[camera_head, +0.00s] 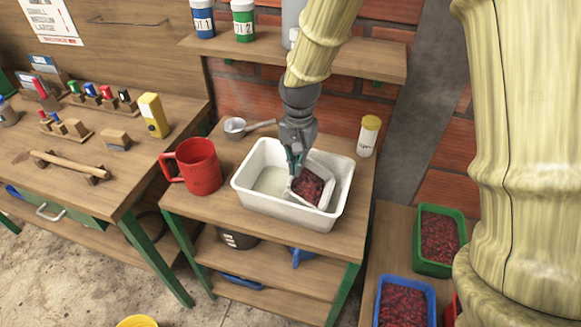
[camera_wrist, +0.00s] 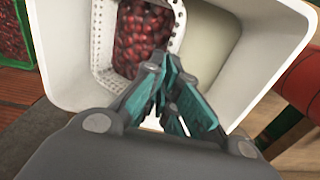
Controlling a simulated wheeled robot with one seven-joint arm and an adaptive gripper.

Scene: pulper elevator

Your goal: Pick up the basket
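The basket (camera_head: 323,164) is white and perforated, with dark red coffee cherries inside. It sits tilted within the right part of a white tub (camera_head: 289,217) on the wooden stand. In the wrist view the basket (camera_wrist: 102,62) shows its holed wall and the cherries, with the tub (camera_wrist: 62,55) around it. My gripper (camera_head: 294,168) reaches down into the tub at the basket's left side. In the wrist view the teal fingers of my gripper (camera_wrist: 168,68) are close together at the basket's rim and appear shut on its wall. The fingertips are partly hidden.
A red mug (camera_head: 198,168) stands left of the tub, and a metal scoop (camera_head: 236,126) lies behind it. A yellow-capped jar (camera_head: 367,137) stands behind right. A shelf (camera_head: 345,58) with bottles hangs above. Green (camera_head: 440,212) and blue (camera_head: 408,281) crates of cherries are lower right.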

